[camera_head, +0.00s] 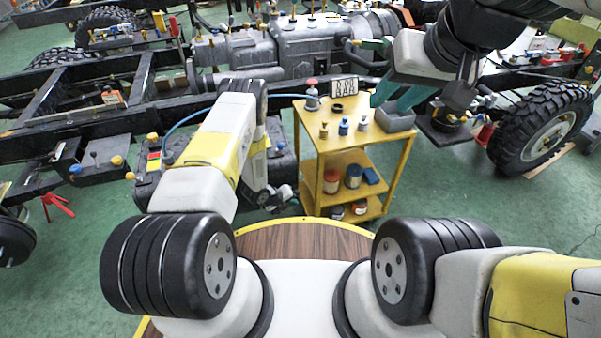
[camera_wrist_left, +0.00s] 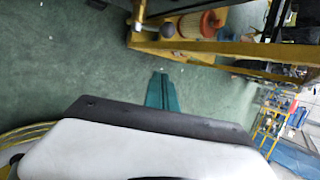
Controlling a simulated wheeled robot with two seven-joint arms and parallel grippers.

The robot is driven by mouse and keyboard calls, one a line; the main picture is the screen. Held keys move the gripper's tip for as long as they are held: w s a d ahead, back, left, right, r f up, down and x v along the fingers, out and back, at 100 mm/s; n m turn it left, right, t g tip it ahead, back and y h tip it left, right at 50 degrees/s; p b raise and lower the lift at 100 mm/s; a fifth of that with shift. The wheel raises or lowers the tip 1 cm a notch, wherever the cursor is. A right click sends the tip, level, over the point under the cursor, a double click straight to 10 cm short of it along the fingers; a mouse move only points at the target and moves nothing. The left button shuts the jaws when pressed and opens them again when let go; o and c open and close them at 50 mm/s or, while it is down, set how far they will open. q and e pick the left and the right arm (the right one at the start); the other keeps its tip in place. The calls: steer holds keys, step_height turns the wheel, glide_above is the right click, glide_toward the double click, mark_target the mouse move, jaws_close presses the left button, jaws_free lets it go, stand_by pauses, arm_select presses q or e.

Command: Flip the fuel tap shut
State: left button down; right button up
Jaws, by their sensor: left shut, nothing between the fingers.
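I cannot pick out the fuel tap for certain. A red-topped fitting (camera_head: 312,90) stands at the back left edge of the yellow cart, by the end of a blue hose. My left gripper (camera_wrist_left: 161,77) shows in the left wrist view, with its teal fingers together and nothing between them, over green floor. In the head view the left fingers are hidden behind my left arm. My right gripper (camera_head: 376,73) is above the cart's right side, teal fingers apart.
The yellow cart (camera_head: 341,160) holds small fittings, a grey bin (camera_head: 394,118) and cans below. A chassis frame with a grey engine (camera_head: 300,55) runs behind it. A dark tank-like box (camera_head: 165,183) sits left. A tyre (camera_head: 540,128) stands right. Green floor lies between.

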arm_select(q)
steer(key=w+d+f, duration=0.2)
steer(key=w+f, duration=0.4)
steer(key=w, duration=0.1)
stand_by(0.7)
steer(key=shift+r, duration=0.1)
